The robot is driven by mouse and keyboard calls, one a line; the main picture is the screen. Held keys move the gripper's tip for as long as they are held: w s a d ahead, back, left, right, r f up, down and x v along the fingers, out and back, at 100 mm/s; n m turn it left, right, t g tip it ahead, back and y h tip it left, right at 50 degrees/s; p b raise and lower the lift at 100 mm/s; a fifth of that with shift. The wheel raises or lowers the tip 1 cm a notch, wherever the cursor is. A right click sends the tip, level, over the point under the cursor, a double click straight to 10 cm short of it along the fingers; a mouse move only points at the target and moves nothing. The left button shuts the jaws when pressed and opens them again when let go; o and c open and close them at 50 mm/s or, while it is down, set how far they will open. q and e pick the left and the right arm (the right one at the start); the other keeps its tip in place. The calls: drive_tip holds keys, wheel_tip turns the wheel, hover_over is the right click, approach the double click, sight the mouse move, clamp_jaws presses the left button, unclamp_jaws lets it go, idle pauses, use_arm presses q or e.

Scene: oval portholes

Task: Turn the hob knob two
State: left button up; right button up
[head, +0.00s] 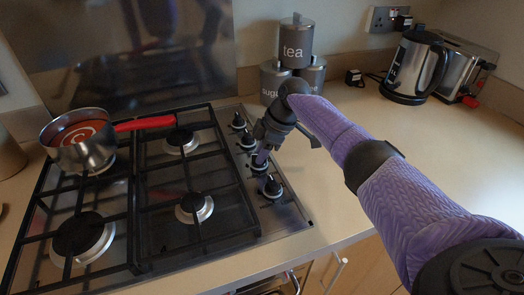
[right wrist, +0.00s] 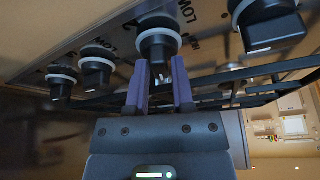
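Several black hob knobs stand in a row along the right side of the gas hob (head: 292,212). They include the farthest knob (head: 238,121), the one after it (head: 247,142) and the nearest knob (head: 272,188). My right gripper (head: 261,158) is over the third knob from the back, partly hiding it. In the right wrist view, its two purple fingers (right wrist: 160,72) are apart, with their tips at the lower edge of that knob (right wrist: 158,42). I cannot tell whether they touch it. My left gripper is not in view.
A steel pan (head: 82,150) with a red handle (head: 145,124) sits on the back-left burner. Grey canisters (head: 296,45), a kettle (head: 415,68) and a toaster (head: 462,70) stand along the wall. The worktop (head: 430,140) to the right is mostly clear.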

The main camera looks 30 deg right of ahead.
drive_tip(key=o, duration=0.3)
drive_tip(key=p+v, duration=0.2)
drive_tip(key=v, duration=0.8)
drive_tip(key=shift+p, duration=0.4)
drive_tip(key=shift+c, duration=0.3)
